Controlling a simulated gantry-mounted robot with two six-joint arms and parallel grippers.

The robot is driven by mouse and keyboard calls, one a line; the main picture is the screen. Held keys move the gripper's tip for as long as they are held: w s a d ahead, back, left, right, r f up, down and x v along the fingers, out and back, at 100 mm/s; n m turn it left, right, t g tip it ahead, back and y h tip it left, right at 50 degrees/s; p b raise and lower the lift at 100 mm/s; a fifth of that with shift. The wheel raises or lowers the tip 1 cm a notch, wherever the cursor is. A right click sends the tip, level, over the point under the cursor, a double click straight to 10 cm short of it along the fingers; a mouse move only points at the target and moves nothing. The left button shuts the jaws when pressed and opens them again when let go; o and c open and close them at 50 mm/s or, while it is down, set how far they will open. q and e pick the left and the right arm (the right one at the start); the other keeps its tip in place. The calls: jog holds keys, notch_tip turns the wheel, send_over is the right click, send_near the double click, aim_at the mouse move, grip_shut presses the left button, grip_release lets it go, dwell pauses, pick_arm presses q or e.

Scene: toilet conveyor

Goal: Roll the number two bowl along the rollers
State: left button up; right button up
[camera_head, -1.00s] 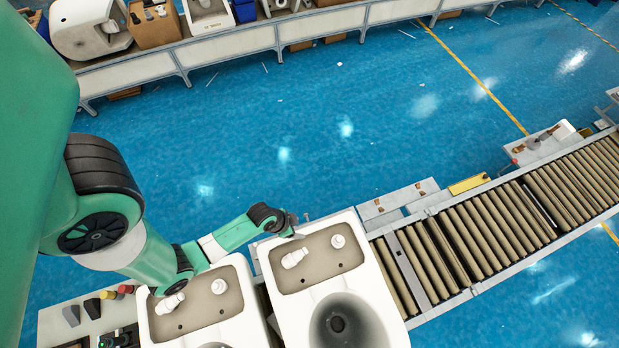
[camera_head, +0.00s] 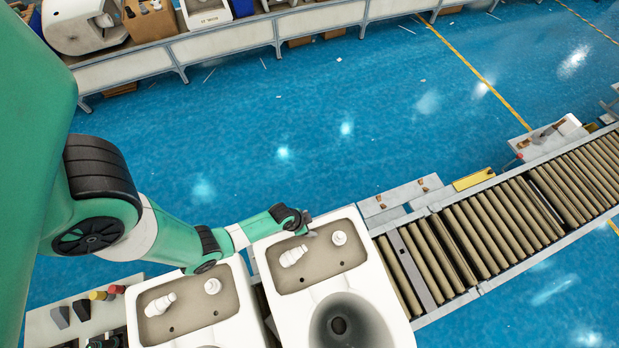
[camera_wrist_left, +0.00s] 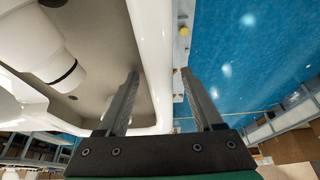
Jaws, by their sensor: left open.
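Two white toilet bowls sit side by side at the bottom of the head view. The right-hand bowl (camera_head: 372,287) stands at the start of the roller conveyor (camera_head: 478,237), with fittings in its open tank recess. The left-hand bowl (camera_head: 232,325) is beside it, cut off by the frame. I cannot tell a number on either. My left gripper (camera_head: 308,226) is at the far rim of the right-hand bowl's tank. In the left wrist view, the open left gripper (camera_wrist_left: 162,88) has its fingers on either side of the white tank wall (camera_wrist_left: 153,60). My right gripper is not in view.
A shelf with parts (camera_head: 75,322) stands at lower left. Side plates (camera_head: 400,197) and a yellow block (camera_head: 473,179) line the conveyor's far side. A long bench (camera_head: 232,45) with more toilets runs along the back. Blue floor between is open.

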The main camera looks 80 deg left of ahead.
pick_arm(q)
grip_shut()
jog(key=shift+r, duration=0.1)
dwell(1.2)
